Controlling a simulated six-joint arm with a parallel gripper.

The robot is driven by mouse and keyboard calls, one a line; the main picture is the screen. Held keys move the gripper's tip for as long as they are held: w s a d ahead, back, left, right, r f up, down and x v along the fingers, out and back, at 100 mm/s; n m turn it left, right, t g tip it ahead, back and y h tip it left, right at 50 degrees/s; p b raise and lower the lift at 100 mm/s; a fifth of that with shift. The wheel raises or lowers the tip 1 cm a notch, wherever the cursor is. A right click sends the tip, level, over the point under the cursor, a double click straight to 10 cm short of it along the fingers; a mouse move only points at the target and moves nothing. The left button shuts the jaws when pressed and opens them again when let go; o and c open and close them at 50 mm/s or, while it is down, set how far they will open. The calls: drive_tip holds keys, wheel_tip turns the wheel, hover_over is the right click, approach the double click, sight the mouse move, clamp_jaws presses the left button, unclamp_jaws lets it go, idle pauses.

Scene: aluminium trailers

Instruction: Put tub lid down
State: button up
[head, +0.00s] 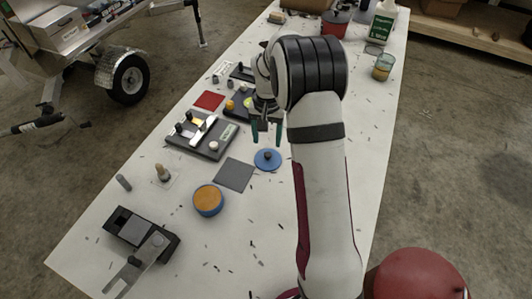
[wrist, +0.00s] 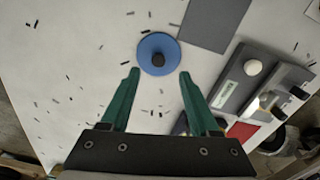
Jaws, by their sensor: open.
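The tub lid (head: 267,160) is a round blue disc with a dark knob, lying flat on the white table. It also shows in the wrist view (wrist: 172,50), just beyond my fingertips. My gripper (head: 266,141) has green fingers and is open and empty. In the wrist view its fingertips (wrist: 158,72) are spread wide, with the lid's knob ahead of the gap between them. In the head view the fingers are just behind the lid. A blue tub (head: 208,201) with an orange top surface stands to the lower left of the lid, uncovered.
A dark grey square (head: 234,175) lies left of the lid. A grey board with fittings (head: 202,136) and a red square (head: 209,100) are farther left. A black-grey holder (head: 128,232) is at the front left. Small dark bits are scattered on the table (head: 258,215).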

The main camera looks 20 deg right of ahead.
sight(268, 154)
drive_tip(key=f, duration=0.6)
drive_tip(key=shift+w+d+f, duration=0.1)
drive_tip(key=shift+d+f, duration=0.1)
drive_tip(key=shift+f, duration=0.2)
clamp_jaws()
